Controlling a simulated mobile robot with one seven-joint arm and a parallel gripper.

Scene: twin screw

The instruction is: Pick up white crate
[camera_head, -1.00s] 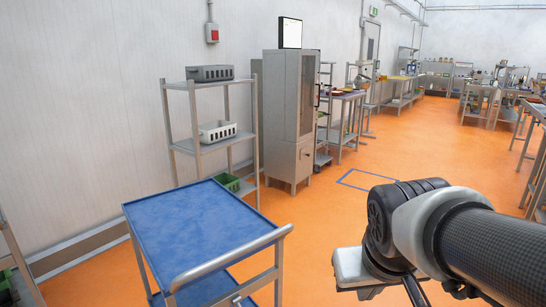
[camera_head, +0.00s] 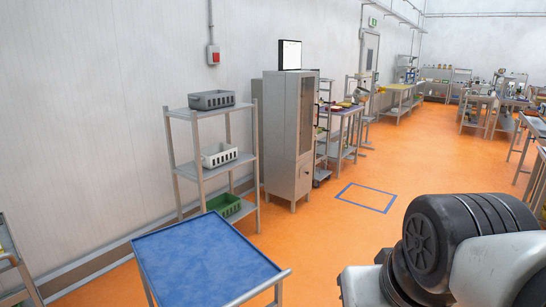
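The white crate (camera_head: 218,156) sits on the middle shelf of a grey metal rack (camera_head: 196,114) by the left wall. It has slots in its side and looks upright. My arm (camera_head: 450,245) fills the lower right corner, well to the right of the rack and in front of it. The gripper's fingers are not in the frame, so I cannot see their state.
A grey crate (camera_head: 212,99) is on the rack's top shelf and a green crate (camera_head: 223,204) on its bottom shelf. A blue-topped cart (camera_head: 205,258) stands in front of the rack. A tall metal cabinet (camera_head: 289,130) stands right of it. Orange floor (camera_head: 310,235) is open right of the cart.

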